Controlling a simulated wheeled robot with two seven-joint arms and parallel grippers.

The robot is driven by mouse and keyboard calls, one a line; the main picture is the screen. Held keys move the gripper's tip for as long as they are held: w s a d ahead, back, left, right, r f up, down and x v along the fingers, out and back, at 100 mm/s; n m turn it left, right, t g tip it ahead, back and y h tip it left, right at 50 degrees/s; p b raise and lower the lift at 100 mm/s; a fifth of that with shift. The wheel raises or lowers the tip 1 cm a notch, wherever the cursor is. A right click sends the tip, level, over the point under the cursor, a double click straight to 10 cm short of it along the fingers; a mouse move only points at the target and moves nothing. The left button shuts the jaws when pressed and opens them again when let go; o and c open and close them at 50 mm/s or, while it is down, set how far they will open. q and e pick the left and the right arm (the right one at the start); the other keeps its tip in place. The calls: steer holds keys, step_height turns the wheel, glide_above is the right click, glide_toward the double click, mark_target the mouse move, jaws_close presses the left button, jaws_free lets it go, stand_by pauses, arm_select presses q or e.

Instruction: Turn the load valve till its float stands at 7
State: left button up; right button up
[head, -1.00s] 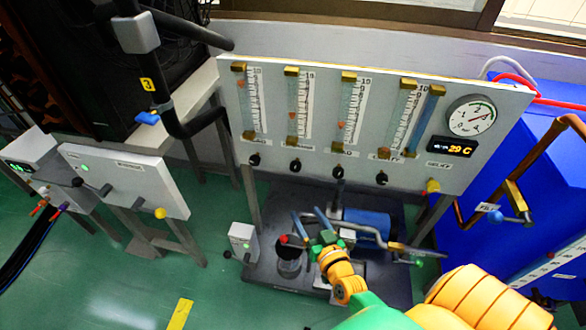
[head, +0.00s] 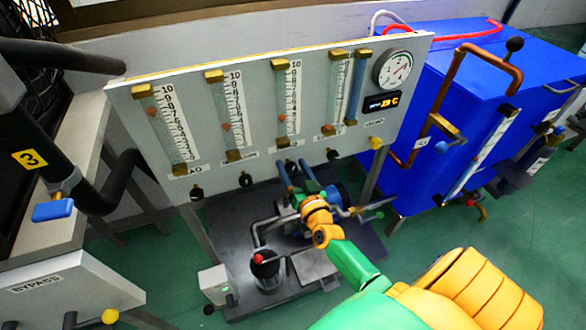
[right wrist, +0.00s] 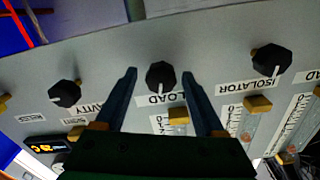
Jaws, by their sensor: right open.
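The load valve is a black knob (right wrist: 160,75) on the grey panel, with the LOAD label beside it in the right wrist view. Its white pointer mark faces the label. My right gripper (right wrist: 159,77) is open, with one finger on each side of the knob and visible gaps; how deep the fingertips reach is unclear. In the head view the right gripper (head: 292,167) is at the third knob from the left. The third flow tube (head: 289,95) stands above it. Its small reddish float (head: 282,118) sits in the lower part of the scale, well below 7. My left gripper is out of view.
The isolator knob (right wrist: 271,60) and the cavity knob (right wrist: 65,93) flank the load knob. Below the panel are pipes and a cup-like vessel with a red ball (head: 259,259). A blue cabinet (head: 450,95) stands to the right. Green floor is clear at lower right.

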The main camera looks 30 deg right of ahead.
jaws_close()
steer(key=shift+n, duration=0.3)
steer(key=shift+p, duration=0.35)
steer(key=n+p, duration=0.1)
steer(key=n, duration=0.2)
steer(key=shift+a+n, duration=0.15)
steer(key=shift+n, duration=0.15)
steer(key=shift+a+f+n+p, duration=0.1)
steer(key=shift+n+p, duration=0.5)
steer(key=shift+n, duration=1.7)
jaws_free()
